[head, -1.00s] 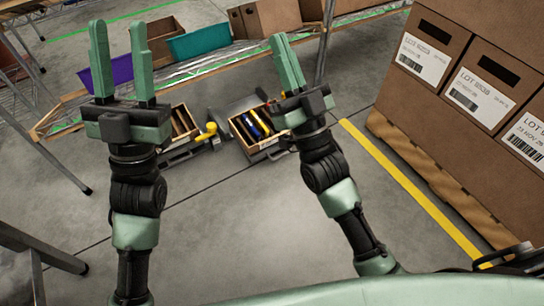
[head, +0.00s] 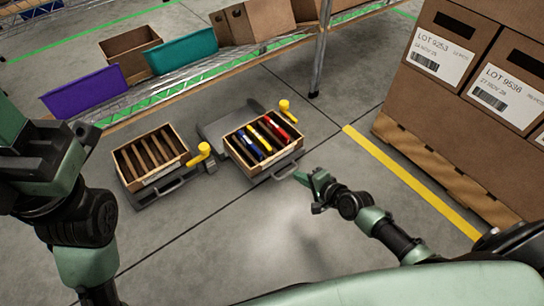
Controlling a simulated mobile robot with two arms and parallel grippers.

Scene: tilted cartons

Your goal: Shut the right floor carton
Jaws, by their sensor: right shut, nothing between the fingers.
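The right floor carton (head: 229,147) is a tan open-topped box on a dark grey tilted stand. The left floor carton (head: 130,178) is a similar open box with brown dividers and no coloured items. My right gripper (head: 306,178) is low, just right of the right carton's front edge, apart from it in the picture, shut and empty. My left gripper (head: 10,120) is at the left edge, partly out of frame, so its fingers cannot be judged.
Yellow-knobbed levers (head: 204,150) stand by the stands. A wire shelf (head: 180,86) with purple and teal bins runs behind. Large labelled cartons (head: 430,105) on a pallet stand at right, past a yellow floor line (head: 410,180). The floor in front is clear.

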